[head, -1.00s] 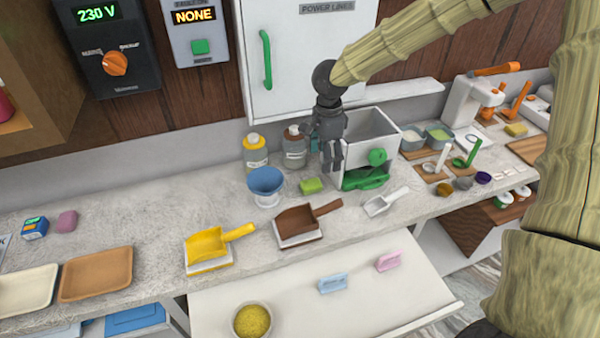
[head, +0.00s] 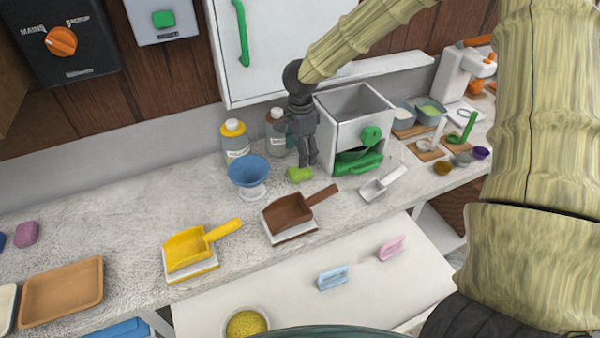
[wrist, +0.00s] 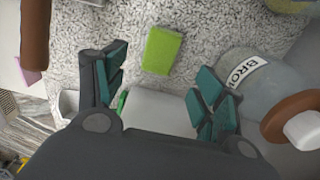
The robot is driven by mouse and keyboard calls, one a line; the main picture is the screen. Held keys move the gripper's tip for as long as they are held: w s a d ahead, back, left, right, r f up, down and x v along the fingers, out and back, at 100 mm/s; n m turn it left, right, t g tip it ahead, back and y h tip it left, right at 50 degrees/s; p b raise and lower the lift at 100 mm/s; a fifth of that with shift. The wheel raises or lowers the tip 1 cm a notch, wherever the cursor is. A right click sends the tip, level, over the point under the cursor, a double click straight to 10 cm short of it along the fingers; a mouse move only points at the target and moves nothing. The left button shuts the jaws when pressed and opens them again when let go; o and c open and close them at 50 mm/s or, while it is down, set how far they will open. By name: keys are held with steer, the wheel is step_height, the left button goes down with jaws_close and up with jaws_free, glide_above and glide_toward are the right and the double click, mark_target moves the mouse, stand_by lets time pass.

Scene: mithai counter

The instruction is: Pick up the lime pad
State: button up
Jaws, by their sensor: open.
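The lime pad (head: 299,174) is a small bright green block lying on the counter, between the blue bowl and the white box with the green knob. In the wrist view the lime pad (wrist: 161,50) lies flat on the speckled counter, ahead of and between the two fingers. My gripper (head: 309,162) points down just above and behind the pad in the head view. In the wrist view my gripper (wrist: 160,90) has its teal-padded fingers spread, with nothing between the tips. The gripper and pad look apart; the exact height gap is hard to tell.
The white box (head: 350,125) stands close right of my gripper. A yellow-capped bottle (head: 235,145) and a brown-capped bottle (head: 278,135) stand left of it. The blue bowl (head: 249,172) and brown scoop (head: 296,213) are near the pad.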

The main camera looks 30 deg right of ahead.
mark_target(300, 170)
steer(key=shift+a+f+p, duration=0.15)
steer(key=shift+f+p, duration=1.2)
steer(key=shift+f, duration=2.65)
steer(key=c, duration=0.9)
